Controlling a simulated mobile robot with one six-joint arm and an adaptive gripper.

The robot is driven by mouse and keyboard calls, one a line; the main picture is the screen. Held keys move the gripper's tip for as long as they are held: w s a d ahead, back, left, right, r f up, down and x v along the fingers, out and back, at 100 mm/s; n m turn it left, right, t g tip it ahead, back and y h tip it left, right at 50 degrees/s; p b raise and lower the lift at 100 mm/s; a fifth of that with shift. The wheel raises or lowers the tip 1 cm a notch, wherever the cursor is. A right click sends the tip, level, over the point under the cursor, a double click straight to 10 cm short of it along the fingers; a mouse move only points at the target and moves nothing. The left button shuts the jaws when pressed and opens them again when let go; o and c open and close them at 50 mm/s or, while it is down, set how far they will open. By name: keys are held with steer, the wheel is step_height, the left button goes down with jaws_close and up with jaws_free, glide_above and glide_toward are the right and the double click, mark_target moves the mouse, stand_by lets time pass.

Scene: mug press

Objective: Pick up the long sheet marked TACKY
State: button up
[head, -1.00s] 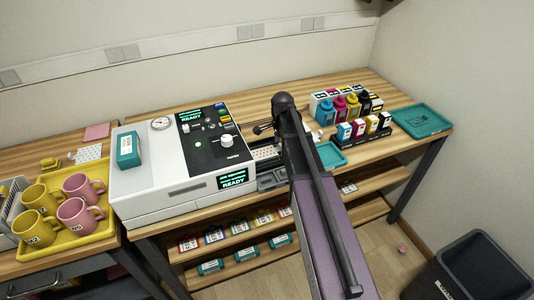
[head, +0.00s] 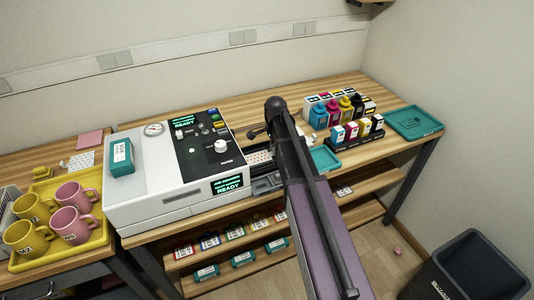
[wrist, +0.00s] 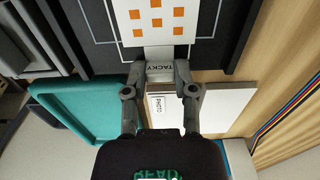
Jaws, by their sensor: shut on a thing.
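The long sheet marked TACKY (wrist: 156,22) is white with orange squares in the wrist view. It lies over a dark, white-lined bed (wrist: 105,25) and runs out of the top of the picture. My gripper (wrist: 160,72) is shut on its near end, at the TACKY label, with one finger on each side. In the head view a piece of the sheet (head: 260,156) shows just right of the white machine (head: 150,187). My arm hides the gripper there.
A teal tray (wrist: 80,112) and a white stack marked PHOTO (wrist: 215,108) lie on either side of my gripper. Ink bottles (head: 337,108) and cartridges (head: 352,132) stand to the right. A yellow tray (head: 98,240) with mugs is at the left.

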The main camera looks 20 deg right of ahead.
steer(key=shift+r, duration=0.1)
step_height(320, 180, up, 18)
steer(key=p, duration=1.8)
